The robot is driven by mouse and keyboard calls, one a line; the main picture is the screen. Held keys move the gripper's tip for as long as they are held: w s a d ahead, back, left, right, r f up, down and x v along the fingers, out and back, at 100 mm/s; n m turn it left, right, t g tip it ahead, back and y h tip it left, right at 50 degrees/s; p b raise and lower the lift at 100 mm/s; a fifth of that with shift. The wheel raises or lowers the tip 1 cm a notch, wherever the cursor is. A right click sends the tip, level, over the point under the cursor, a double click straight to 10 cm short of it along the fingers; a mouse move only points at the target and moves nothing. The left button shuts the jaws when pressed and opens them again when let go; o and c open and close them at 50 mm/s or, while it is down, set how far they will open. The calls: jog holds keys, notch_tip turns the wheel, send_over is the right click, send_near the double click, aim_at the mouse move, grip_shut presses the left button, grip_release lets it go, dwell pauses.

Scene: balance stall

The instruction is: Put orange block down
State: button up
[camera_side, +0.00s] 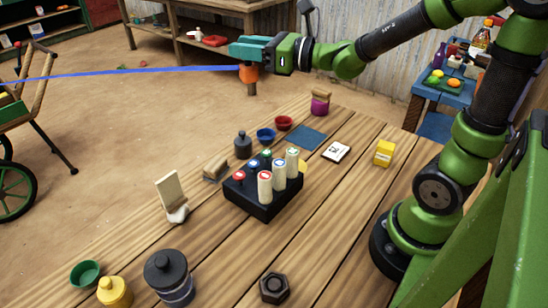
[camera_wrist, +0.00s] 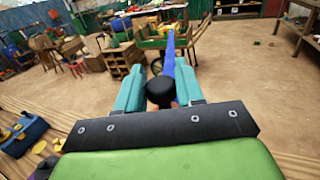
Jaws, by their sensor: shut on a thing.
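My gripper (camera_side: 248,50), with teal fingers, is raised high above the far side of the plank table. It is shut on the orange block (camera_side: 249,74), which shows just below the fingers in the side view. In the wrist view, my gripper (camera_wrist: 158,92) has a round black shape (camera_wrist: 160,87) between its fingers and a little brownish orange below it. Most of the block is hidden there. A long thin blue strip (camera_side: 130,72) runs left from the gripper; I cannot tell whether it touches. It also shows in the wrist view (camera_wrist: 170,55).
On the table (camera_side: 330,240) stand a black holder (camera_side: 262,207) with several colored-top cylinders, a blue bowl (camera_side: 266,134), a red bowl (camera_side: 283,122), a flat blue square (camera_side: 308,138), a yellow box (camera_side: 384,153) and a dark jar (camera_side: 168,275). The front middle has bare planks.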

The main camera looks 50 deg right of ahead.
jog(key=a+f+n+g+y, duration=0.4)
jog(key=a+n+g+y, duration=0.15)
jog(key=a, duration=0.35)
jog(key=a+f+n+g+y, duration=0.4)
jog(key=a+n+g+y, duration=0.15)
jog(key=a, duration=0.35)
jog(key=shift+s+a+f+n+g+h, duration=0.8)
jog(key=shift+s+f+n+g, duration=1.15)
jog(key=shift+f+g, duration=1.1)
jog(key=shift+s+a+f+n+g+h, duration=0.55)
jog(key=shift+s+a+f+n+g, duration=0.4)
jog(key=shift+s+f+n+g, duration=1.5)
jog(key=shift+s+a+f+n+g+h, duration=0.85)
jog(key=shift+f+n+g, duration=0.85)
jog(key=shift+f+g, duration=1.9)
jog(key=shift+s+g, duration=0.2)
jog(key=shift+g, duration=0.1)
jog(key=shift+f, duration=0.25)
